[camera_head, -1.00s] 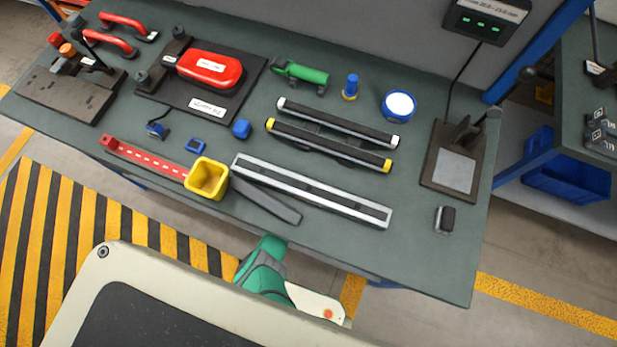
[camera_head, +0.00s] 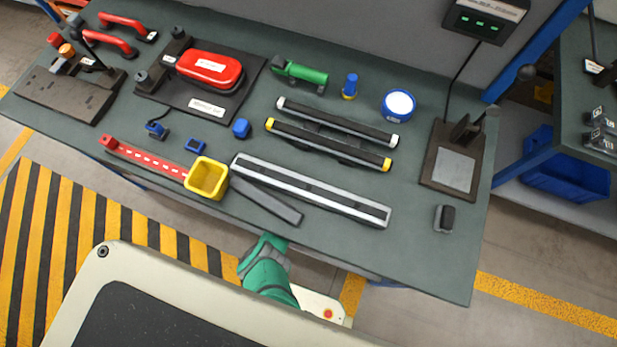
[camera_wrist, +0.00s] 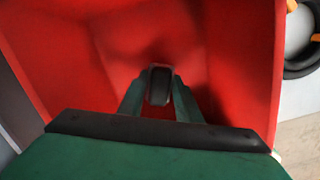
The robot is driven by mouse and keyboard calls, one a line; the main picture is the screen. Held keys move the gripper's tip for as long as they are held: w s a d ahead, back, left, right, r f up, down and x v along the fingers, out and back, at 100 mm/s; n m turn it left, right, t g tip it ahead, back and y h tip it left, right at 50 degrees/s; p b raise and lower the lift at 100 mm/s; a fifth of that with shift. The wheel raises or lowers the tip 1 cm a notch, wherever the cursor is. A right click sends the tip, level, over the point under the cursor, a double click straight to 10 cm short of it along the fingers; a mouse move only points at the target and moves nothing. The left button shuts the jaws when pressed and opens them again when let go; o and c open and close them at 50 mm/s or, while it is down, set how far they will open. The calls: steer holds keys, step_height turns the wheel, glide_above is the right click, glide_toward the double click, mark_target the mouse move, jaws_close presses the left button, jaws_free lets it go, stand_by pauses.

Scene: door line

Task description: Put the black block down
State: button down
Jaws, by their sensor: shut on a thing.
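The black block (camera_wrist: 159,86) is between the two fingertips of my gripper (camera_wrist: 158,92) in the wrist view. My gripper is shut on it. The block is over or inside a red container (camera_wrist: 225,50) with red walls on several sides. I cannot tell whether the block touches the container's floor. The head view shows only a green part of my arm at the bottom, and neither the gripper nor the held block is visible there.
In the head view, a grey-green workbench (camera_head: 340,258) carries a yellow cup (camera_head: 207,178), long rails (camera_head: 310,190), a red case (camera_head: 210,68) and a small dark piece (camera_head: 446,217) at the right. In the wrist view, a dark ring-shaped thing (camera_wrist: 300,68) lies outside the container.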

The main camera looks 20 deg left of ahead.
steer(key=c, duration=1.3)
jaws_free()
steer(key=shift+r, duration=0.2)
steer(key=shift+s+a+r, duration=0.15)
steer(key=shift+r, duration=1.65)
steer(key=shift+s+a+r, duration=0.1)
steer(key=shift+r, duration=1.65)
steer(key=shift+s+r, duration=0.15)
steer(key=shift+r, duration=0.5)
steer(key=shift+d, duration=0.1)
